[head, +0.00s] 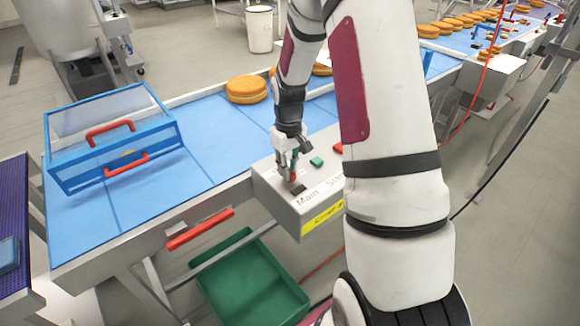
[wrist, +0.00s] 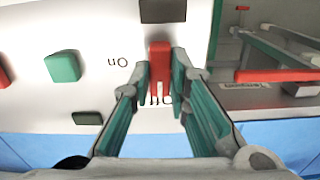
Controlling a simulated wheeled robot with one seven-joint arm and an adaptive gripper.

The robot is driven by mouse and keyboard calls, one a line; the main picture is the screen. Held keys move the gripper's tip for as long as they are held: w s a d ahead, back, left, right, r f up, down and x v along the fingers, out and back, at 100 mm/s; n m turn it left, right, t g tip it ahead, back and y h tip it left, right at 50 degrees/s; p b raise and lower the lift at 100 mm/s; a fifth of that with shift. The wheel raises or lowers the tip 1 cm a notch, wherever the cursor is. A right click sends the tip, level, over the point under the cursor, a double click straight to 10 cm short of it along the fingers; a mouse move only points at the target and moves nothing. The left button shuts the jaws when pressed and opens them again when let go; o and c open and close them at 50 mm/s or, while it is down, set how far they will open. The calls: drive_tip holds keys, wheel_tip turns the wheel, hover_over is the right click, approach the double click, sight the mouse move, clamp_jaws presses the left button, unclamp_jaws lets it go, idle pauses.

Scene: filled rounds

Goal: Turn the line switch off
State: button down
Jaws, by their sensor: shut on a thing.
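The line switch is a small red lever (wrist: 160,58) on the grey control box (head: 272,187) at the conveyor's side. My gripper (wrist: 160,75) is shut on this lever, one finger on each side of it. An "On" label (wrist: 117,62) shows upside down left of the lever in the wrist view. Another label between the fingers is partly hidden. In the head view my gripper (head: 289,165) points down at the box, and a bit of red shows at its tips beside a black piece (head: 299,189).
A green button (head: 317,161) and a red button (head: 338,148) sit close by on the box. A blue guard with red handles (head: 110,132) stands on the belt (head: 190,125). Orange-brown rounds (head: 246,90) lie behind. A green crate (head: 250,285) is below.

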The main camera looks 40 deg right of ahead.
drive_tip(key=shift+n, duration=0.4)
drive_tip(key=c, duration=1.5)
unclamp_jaws()
drive_tip(key=shift+r, duration=6)
